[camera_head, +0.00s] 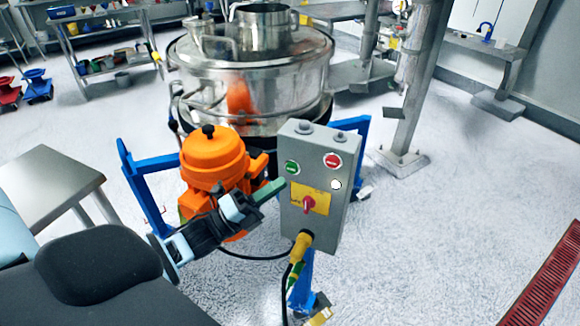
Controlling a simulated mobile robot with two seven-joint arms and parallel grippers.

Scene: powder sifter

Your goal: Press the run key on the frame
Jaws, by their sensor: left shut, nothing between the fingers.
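A grey control box (325,225) stands on the blue frame (150,175) in front of the steel sifter (250,75). On its face are a green button (291,168) at upper left, a red button (332,160) at upper right, a small white round button or lamp (336,184), and a red rotary switch (308,204) on a yellow plate. The green one looks like the run key; its label is too small to read. My left gripper (272,190) is shut and empty, its fingertips close to the box's left edge, just below and left of the green button. Contact cannot be told. My right gripper is out of view.
An orange domed unit (210,155) sits behind my left gripper. A yellow plug (300,247) with a black cable hangs below the box. A steel table (50,185) is at left, and a metal post (415,95) stands at right. The floor right of the box is clear.

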